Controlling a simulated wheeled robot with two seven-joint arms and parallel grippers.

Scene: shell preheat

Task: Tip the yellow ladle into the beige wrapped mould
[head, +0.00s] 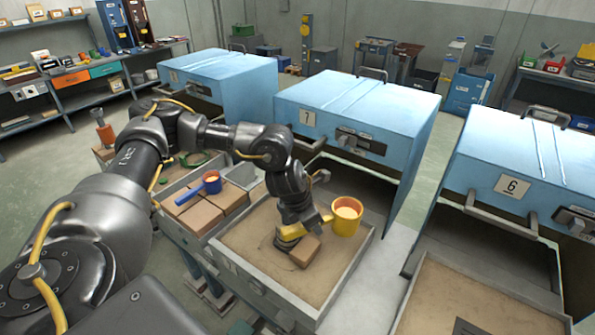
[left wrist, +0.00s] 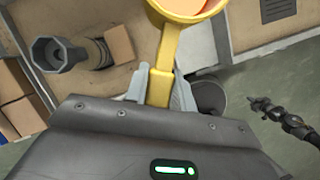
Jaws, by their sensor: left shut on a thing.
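My left gripper (left wrist: 157,92) is shut on the handle of the yellow ladle (left wrist: 180,12). In the head view the ladle (head: 346,222) hangs upright over the right edge of the sand tray, with orange contents in its cup. My left gripper (head: 308,228) hides part of the tray there. In the left wrist view a grey funnel-shaped piece (left wrist: 50,54) and a beige block (left wrist: 119,44) lie left of the ladle; the block also shows in the head view (head: 305,252). I cannot tell which is the beige wrapped mould. A dark jointed arm, apparently my right, shows at the right; its fingers are too small to read.
The sand tray (head: 250,238) has raised metal walls. A blue-handled ladle (head: 211,183) lies on brown bricks (head: 192,216) to its left. Blue furnaces (head: 360,110) stand behind, with handles jutting forward. Another sand tray (head: 440,290) is at the right.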

